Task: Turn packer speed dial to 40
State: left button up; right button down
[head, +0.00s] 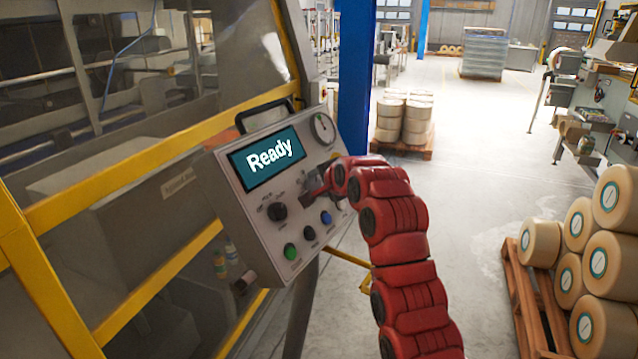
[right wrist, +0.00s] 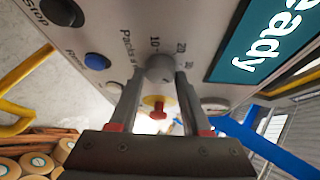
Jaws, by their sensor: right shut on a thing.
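The packer speed dial (right wrist: 160,68) is a grey round knob on the panel, with the numbers 10, 20 and 30 and partly readable "Packs" lettering beside it. My right gripper (right wrist: 156,84) has a finger on each side of the knob and is shut on it. In the head view the right gripper (head: 314,190) is at the right half of the control panel (head: 236,210) and mostly hides the dial. The pointer's setting and the mark for 40 cannot be read. The screen (head: 267,159) reads "Ready". My left gripper is not in view.
Near the dial are a black knob (head: 277,212), a green button (head: 290,251), a black button (head: 309,233), a blue button (head: 326,217) and a gauge (head: 322,128). A red and yellow control (right wrist: 158,106) shows between my fingers. A pallet of rolls (head: 520,285) stands right; open floor lies between.

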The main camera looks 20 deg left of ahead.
jog(key=shift+r+m+g+h, duration=0.1)
jog(key=shift+m+g+h, duration=0.25)
jog(key=shift+m, duration=0.45)
jog(key=shift+w, duration=0.1)
jog(key=shift+c, duration=1.8)
grip_release()
